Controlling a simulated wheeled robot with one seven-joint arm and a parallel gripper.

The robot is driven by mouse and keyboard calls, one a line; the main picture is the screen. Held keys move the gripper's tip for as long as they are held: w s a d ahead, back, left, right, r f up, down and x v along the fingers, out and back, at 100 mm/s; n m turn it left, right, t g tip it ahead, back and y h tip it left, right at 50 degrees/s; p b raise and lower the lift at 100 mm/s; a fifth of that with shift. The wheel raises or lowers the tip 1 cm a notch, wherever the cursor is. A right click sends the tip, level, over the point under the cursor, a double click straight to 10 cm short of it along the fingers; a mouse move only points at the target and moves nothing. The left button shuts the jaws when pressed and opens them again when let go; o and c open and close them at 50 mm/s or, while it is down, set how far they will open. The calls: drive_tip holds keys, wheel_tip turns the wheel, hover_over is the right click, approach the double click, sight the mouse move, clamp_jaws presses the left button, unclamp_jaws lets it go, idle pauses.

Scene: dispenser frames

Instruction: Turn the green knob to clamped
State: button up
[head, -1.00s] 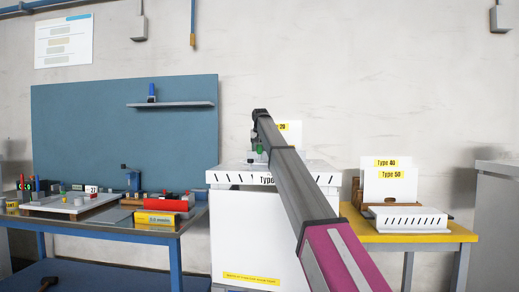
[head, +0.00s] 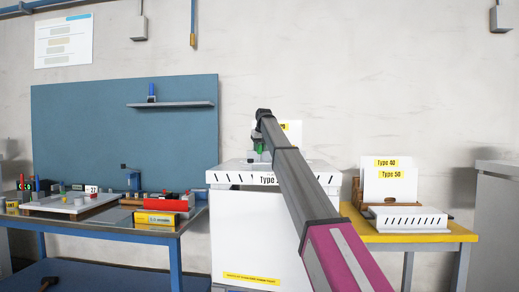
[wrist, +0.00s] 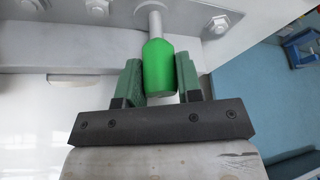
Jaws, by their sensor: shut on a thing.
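The green knob (wrist: 159,68) sits on a pale metal stem below a grey metal plate in the wrist view. My gripper (wrist: 160,80) has its two green fingers on either side of the knob and is shut on it. In the head view a small part of the green knob (head: 260,147) shows beside my arm, above the white dispenser (head: 240,178). My arm hides much of the dispenser's top, and the fingers cannot be made out there. I see no readable clamped mark.
A yellow table (head: 440,236) with a slotted white tray (head: 408,218) and labelled cards stands at the right. A cluttered workbench (head: 100,228) stands at the left. Bolts (wrist: 97,7) stud the grey plate near my gripper.

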drive_tip(key=o, duration=0.9)
drive_tip(key=shift+o, duration=0.2)
drive_tip(key=shift+r, duration=0.1)
drive_tip(key=v, duration=1)
drive_tip(key=shift+s+r, duration=0.25)
drive_tip(key=shift+r, duration=0.05)
